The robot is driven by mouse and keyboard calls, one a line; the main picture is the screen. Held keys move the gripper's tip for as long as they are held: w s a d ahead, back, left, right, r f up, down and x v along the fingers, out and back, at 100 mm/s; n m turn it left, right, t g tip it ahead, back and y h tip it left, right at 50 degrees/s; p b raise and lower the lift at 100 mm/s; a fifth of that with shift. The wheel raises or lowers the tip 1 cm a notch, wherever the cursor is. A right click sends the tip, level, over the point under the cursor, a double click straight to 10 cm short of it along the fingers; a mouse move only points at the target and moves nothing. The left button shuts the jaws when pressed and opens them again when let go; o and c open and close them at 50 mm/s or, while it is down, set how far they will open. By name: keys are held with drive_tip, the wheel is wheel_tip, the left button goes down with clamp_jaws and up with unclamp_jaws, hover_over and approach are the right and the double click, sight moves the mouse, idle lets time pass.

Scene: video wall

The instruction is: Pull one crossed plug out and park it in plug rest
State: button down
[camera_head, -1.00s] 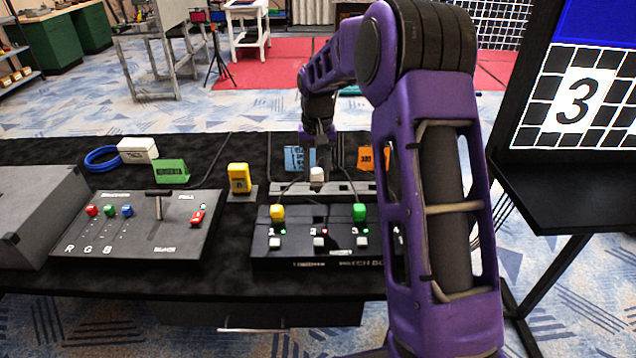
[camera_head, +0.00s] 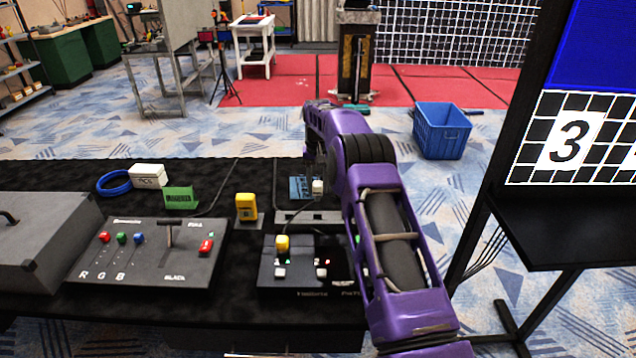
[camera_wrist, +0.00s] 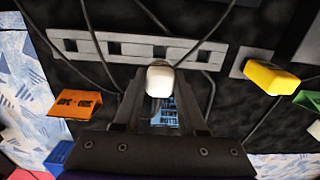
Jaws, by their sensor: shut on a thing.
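My gripper (camera_wrist: 160,98) is shut on a small white plug (camera_wrist: 159,77), with a thin cable running from it. In the head view this white plug (camera_head: 318,187) appears just beyond the grey slotted strip (camera_head: 300,216), apparently above the table. In the wrist view it overlaps the lower edge of that strip (camera_wrist: 225,56), whose square slots look empty. The black patch box (camera_head: 300,284) stands in front of the strip, with a yellow plug (camera_head: 282,243) upright in its left part. A green plug (camera_head: 358,240) is mostly hidden by my arm.
An orange tag (camera_wrist: 75,103) and a yellow block (camera_wrist: 270,77) flank the strip. A blue tag (camera_head: 301,187) lies behind it. A lever console (camera_head: 150,250) stands left; a monitor stand (camera_head: 560,215) stands right. Loose cables cross the table.

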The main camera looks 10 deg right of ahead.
sight(318, 200)
drive_tip(key=shift+f, duration=0.2)
drive_tip(key=shift+f, duration=0.85)
drive_tip(key=shift+f+b, duration=1.15)
drive_tip(key=shift+f, duration=0.85)
drive_tip(key=shift+f+b, duration=1.2)
drive_tip(key=shift+f, duration=0.2)
unclamp_jaws()
idle(0.3)
drive_tip(key=shift+r+p, duration=1.8)
drive_tip(key=shift+r, duration=1.75)
